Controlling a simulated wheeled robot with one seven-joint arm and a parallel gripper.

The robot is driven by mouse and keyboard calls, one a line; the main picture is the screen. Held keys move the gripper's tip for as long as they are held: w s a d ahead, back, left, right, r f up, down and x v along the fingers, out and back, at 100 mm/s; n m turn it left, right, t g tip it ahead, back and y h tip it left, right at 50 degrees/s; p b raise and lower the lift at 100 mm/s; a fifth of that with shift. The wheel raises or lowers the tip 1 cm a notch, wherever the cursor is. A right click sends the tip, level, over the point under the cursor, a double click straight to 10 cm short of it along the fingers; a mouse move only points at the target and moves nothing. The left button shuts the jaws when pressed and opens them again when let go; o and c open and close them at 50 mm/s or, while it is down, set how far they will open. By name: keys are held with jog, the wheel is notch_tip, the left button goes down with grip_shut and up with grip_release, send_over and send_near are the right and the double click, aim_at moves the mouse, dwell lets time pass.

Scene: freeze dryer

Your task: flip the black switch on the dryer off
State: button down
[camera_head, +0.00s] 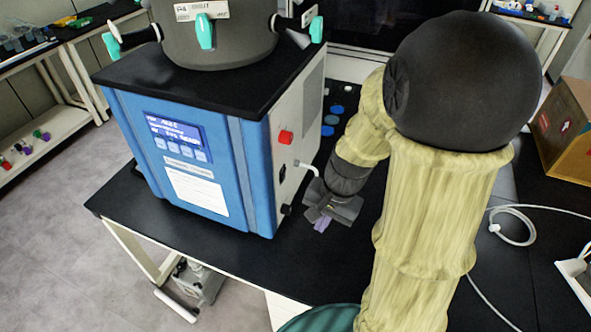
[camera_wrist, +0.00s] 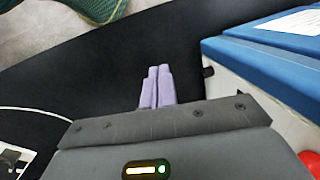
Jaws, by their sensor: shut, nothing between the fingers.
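The freeze dryer (camera_head: 255,160) is a blue box with a white right side, standing on a black table. On that side is a small dark patch (camera_head: 283,174), which looks like the black switch; its position is too small to read. A black knob-like part (camera_head: 286,210) sits lower, near the bottom front edge. A small black part on the dryer's side also shows in the wrist view (camera_wrist: 208,71). My gripper (camera_head: 321,225) is to the right of this side, fingers down and apart from the dryer. Its purple fingers are together and empty in the wrist view (camera_wrist: 158,70).
A red knob (camera_head: 286,137) and a pale bent pipe (camera_head: 306,167) stick out of the dryer's side. Blue round items (camera_head: 336,109) lie behind my gripper. A white cable (camera_head: 515,225) and a cardboard box (camera_head: 565,130) are at the right. The table before my fingers is clear.

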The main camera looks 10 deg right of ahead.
jog(key=w+d+r+m+t+y+p, duration=0.2)
jog(key=w+d+m+t+y, duration=0.3)
jog(key=w+d+m, duration=0.3)
jog(key=w+m+y, duration=0.1)
jog(key=w+m, duration=0.3)
jog(key=m, duration=0.5)
jog(key=shift+w+d+r, duration=0.15)
jog(key=shift+w+d, duration=0.05)
jog(key=shift+w, duration=0.1)
jog(key=shift+a, duration=0.1)
jog(key=p, duration=0.5)
send_near(284, 175)
jog(key=shift+d+f+x, duration=0.3)
jog(key=shift+d+x, duration=0.1)
jog(key=shift+x, duration=2.85)
jog(key=shift+w, duration=0.15)
